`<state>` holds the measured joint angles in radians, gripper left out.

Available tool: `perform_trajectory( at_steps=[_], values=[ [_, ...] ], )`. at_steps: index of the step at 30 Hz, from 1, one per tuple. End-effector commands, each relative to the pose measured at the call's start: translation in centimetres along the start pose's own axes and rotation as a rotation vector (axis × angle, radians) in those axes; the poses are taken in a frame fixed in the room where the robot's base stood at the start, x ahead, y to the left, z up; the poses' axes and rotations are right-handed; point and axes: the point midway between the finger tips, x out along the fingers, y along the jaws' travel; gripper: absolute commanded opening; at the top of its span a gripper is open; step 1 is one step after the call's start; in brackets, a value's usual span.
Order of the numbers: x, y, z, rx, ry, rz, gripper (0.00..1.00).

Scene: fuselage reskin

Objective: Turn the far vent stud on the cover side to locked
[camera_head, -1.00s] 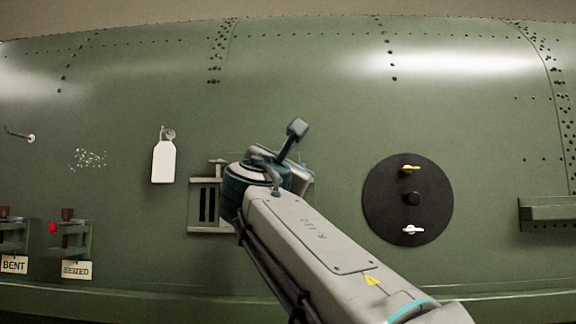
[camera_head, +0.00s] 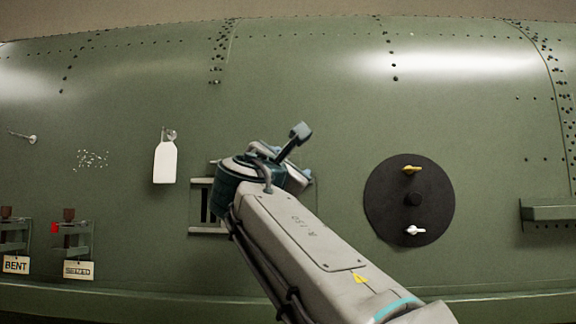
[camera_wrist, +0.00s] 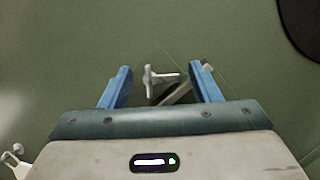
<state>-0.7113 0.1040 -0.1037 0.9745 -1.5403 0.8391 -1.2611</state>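A small pale stud with a crosswise wing head (camera_wrist: 151,78) shows in the wrist view, between the two blue fingers of my gripper (camera_wrist: 161,69). The gripper is open, with a gap between the stud and each finger. The stud's lock marking cannot be read. A grey bar (camera_wrist: 178,92) and a dark opening lie beside the stud, close to the right finger. In the head view, the vent frame with dark slots (camera_head: 209,231) is partly hidden behind my wrist, and the fingertips and the stud are hidden there.
A black disc (camera_head: 385,215) with a yellow and a white wing stud stands to the right. A white tag (camera_head: 165,162) hangs at left. A ledge (camera_head: 550,210) juts out at right.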

Motion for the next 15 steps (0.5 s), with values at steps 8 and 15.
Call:
perform_trajectory(
  at_steps=[8,15],
  values=[
    [0.03,-0.1,-0.12,-0.001,0.001,-0.003,0.58],
    [0.05,-0.18,-0.11,-0.035,0.002,0.009,0.58]
  ],
)
